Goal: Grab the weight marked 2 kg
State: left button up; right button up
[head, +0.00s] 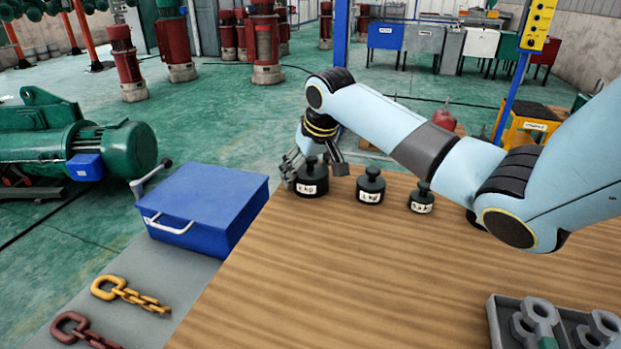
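Three black weights with knobs and white labels stand upright in a row near the far edge of the wooden table (380,275): a large left weight (312,187), a middle weight (371,188) and a small right weight (421,200). The labels end in "kg", but their digits are too small to read surely. My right gripper (314,172) points down at the large left weight. Its fingers are spread on either side of that weight's knob; I cannot tell whether they touch it. My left gripper is out of view.
A blue box (205,205) with a handle sits left of the table, near a yellow chain (130,295) and a brown chain (85,330). A grey tray (497,325) with metal parts is at the table's front right. The table's middle is clear.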

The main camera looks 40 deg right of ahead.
jog(key=c, duration=0.9)
jog(key=shift+w+d+r, duration=0.1)
jog(key=shift+w+r, duration=0.05)
jog(key=shift+r, duration=0.15)
